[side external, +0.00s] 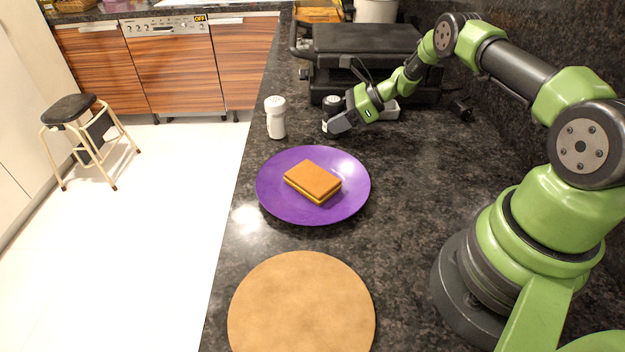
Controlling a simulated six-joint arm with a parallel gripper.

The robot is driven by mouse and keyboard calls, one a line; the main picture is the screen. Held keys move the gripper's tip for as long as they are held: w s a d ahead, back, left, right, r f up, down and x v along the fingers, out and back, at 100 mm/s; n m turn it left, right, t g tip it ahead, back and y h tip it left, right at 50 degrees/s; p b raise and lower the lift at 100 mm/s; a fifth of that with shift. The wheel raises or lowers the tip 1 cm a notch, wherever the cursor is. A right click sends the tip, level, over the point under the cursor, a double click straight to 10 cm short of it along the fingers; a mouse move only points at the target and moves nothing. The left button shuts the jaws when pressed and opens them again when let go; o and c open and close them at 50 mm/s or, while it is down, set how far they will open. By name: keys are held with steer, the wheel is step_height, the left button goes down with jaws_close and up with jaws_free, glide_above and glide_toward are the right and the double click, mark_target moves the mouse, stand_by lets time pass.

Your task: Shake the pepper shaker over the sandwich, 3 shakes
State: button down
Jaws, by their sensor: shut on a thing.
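My gripper (334,122) reaches in low from the right and is shut on the pepper shaker. The sandwich (313,181), a brown-topped block with a yellow layer, lies on the purple plate (283,205). The plate is nearer the camera than my gripper, and the sandwich is apart from the shaker. The shaker's lower part is mostly hidden.
A white shaker (275,118) stands left of my gripper. A round wooden board (301,305) lies in front of the plate. The counter drops off at the left.

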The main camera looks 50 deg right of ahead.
mark_target(339, 99)
steer(key=shift+r, duration=0.1)
steer(key=shift+r, duration=0.9)
steer(key=shift+r, duration=1.25)
steer(key=shift+r, duration=0.1)
steer(key=shift+r, duration=1.15)
steer(key=shift+a, duration=0.1)
